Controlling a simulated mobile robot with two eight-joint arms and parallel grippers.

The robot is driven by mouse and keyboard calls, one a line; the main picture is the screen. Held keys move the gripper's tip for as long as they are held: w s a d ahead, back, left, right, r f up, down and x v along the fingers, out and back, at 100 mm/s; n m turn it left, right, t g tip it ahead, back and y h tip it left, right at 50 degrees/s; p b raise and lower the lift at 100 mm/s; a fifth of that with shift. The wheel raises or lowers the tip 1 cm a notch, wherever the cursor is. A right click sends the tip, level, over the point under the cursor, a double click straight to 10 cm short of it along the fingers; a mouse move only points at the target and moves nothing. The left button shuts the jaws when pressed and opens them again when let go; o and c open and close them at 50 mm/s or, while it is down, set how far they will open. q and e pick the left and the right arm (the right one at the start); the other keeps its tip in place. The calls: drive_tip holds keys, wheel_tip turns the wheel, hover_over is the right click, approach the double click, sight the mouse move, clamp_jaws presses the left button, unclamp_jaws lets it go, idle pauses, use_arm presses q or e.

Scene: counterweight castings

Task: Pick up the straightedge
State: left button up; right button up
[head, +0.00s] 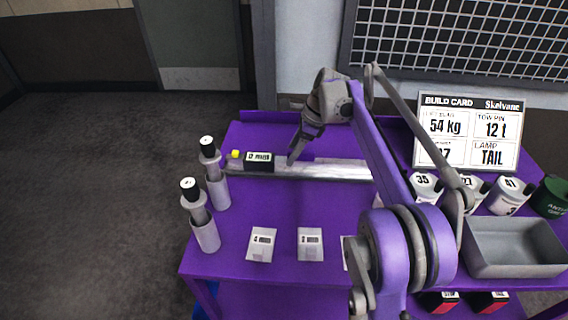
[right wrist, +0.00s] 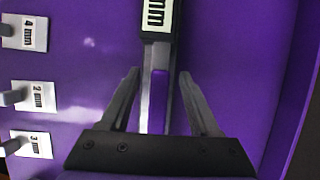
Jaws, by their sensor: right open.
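The straightedge (head: 338,170) is a long silver-grey bar lying flat across the purple table, towards its back. My right gripper (head: 299,152) is open over the middle stretch of the bar, coming down from above. In the right wrist view its two fingers (right wrist: 157,82) stand apart, one on each side of the straightedge (right wrist: 146,98), and hold nothing. Whether the fingers reach down to the bar's level is unclear. A black block with a white label (head: 259,161) is at the bar's left end; a label ending in "mm" (right wrist: 156,14) shows there. My left gripper is out of view.
Two grey cylinders with black tops (head: 216,178) stand at the table's left edge. A small yellow piece (head: 236,154) is near the block. White tags (head: 262,245) lie in front. White pots (head: 425,187) and a grey tray (head: 514,246) are at right.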

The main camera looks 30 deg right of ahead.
drive_tip(key=shift+f, duration=0.2)
clamp_jaws()
drive_tip(key=shift+r, duration=0.1)
idle(1.2)
